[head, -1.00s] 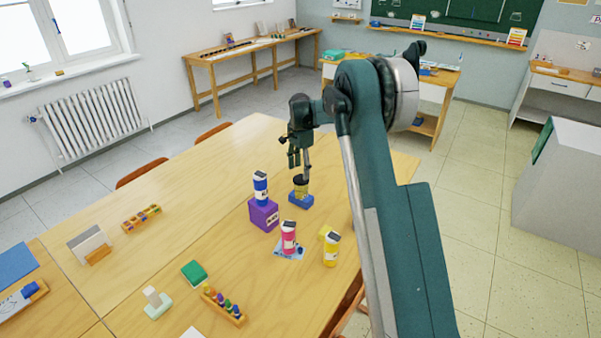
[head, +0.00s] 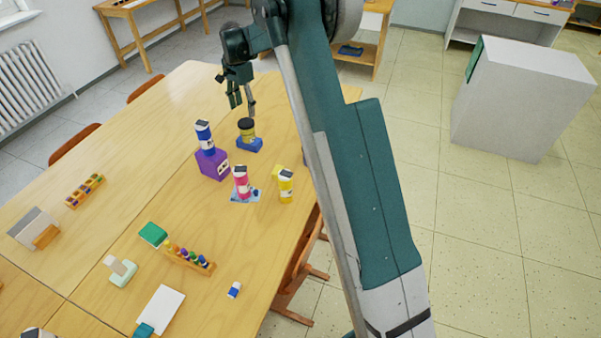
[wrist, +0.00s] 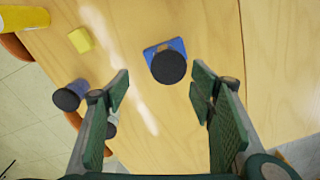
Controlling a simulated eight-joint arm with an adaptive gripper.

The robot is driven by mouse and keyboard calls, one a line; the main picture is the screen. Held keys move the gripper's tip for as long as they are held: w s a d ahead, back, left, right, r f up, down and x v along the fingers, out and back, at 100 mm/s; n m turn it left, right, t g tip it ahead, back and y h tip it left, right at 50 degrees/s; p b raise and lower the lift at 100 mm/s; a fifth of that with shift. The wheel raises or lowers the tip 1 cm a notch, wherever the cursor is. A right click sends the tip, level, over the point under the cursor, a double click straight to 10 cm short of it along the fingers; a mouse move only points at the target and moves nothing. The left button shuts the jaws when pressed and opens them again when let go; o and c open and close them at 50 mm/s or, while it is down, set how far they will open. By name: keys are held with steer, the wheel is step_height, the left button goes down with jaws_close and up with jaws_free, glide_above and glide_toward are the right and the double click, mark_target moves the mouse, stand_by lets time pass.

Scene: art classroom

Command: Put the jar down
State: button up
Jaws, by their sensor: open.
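The jar (head: 246,130) has a black lid and a yellowish body. It stands upright on a small blue block (head: 253,145) on the table. In the wrist view its dark round lid (wrist: 169,67) shows from above, with the blue block (wrist: 177,45) under it. My gripper (head: 242,107) is open and empty above the jar, and its fingers are apart from it. In the wrist view the open fingers (wrist: 162,90) lie to either side, with the lid between and beyond them.
A blue bottle (head: 203,133) stands on a purple box (head: 213,165) left of the jar. A pink bottle (head: 241,182) and a yellow bottle (head: 286,187) stand nearer. A paint rack (head: 190,258) lies farther front. The table (head: 130,150) behind the purple box is clear.

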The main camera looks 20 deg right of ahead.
steer(key=s+r+n+t, duration=0.2)
steer(key=s+r+n, duration=0.1)
steer(key=s+r, duration=0.95)
steer(key=s+r+n+t, duration=0.1)
steer(key=s+r+n, duration=0.2)
steer(key=s+r, duration=0.9)
steer(key=s+f+n+t, duration=0.1)
steer(key=s+f+n, duration=0.1)
steer(key=s, duration=0.9)
steer(key=s+f+n+t, duration=0.1)
steer(key=s+f+n, duration=0.2)
steer(key=s, duration=0.8)
steer(key=s+f+n+t, duration=0.1)
steer(key=s+f+n, duration=0.1)
steer(key=s, duration=1)
steer(key=shift+d+f+t, duration=0.25)
steer(key=shift+f+t, duration=0.15)
steer(key=shift+f, duration=0.35)
